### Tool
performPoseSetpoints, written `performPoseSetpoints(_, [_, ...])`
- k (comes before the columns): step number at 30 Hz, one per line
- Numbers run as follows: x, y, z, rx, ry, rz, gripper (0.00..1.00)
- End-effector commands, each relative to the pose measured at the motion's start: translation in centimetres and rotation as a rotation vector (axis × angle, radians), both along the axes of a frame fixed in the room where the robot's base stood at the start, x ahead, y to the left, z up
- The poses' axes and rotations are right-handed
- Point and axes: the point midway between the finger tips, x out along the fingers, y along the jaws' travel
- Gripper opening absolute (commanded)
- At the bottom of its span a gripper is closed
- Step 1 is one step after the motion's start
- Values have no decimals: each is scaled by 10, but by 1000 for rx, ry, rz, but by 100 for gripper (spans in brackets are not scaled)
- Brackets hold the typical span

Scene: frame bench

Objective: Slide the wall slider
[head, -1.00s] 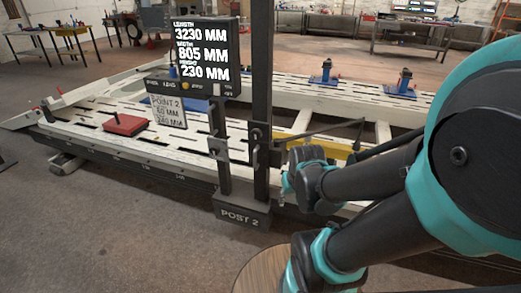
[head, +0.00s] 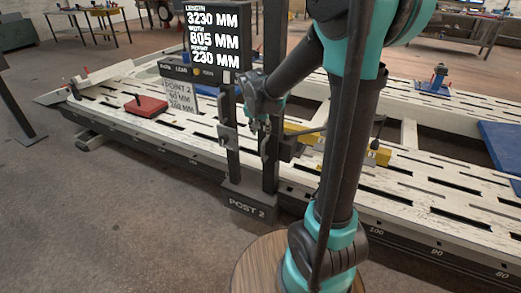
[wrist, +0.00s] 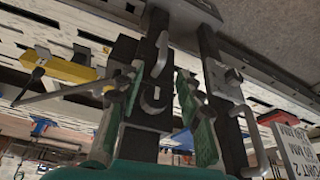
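Two dark upright posts rise from a base marked POST 2 (head: 247,203), beside the display. The near post carries a dark sliding block with a handle (head: 226,138). A second block sits on the other post, partly hidden by my arm, and I cannot tell which one is the wall slider. My gripper (head: 262,124) is at the height of these blocks, in front of the farther post. In the wrist view, my gripper (wrist: 150,118) has its green fingers apart, with a dark post and its hooked block (wrist: 155,97) beyond and between them. Contact cannot be told.
The display (head: 213,45) reads length, width and height. A long white slotted bench (head: 395,190) runs behind the posts. A red block (head: 146,106) and a yellow clamp piece (head: 378,156) rest on it. Bare floor (head: 110,210) lies in front.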

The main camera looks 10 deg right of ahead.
Motion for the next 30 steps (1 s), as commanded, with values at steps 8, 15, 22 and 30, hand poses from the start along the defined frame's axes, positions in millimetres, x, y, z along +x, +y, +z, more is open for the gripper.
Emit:
performPoseSetpoints(8, [15,3,-10,-1,-5,-20,36])
performPoseSetpoints(15, [28,-3,-43,0,-5,-21,36])
performPoseSetpoints(22, [40,-8,-76,-1,-5,-20,36])
performPoseSetpoints(30, [54,-15,-114,-1,-5,-19,36])
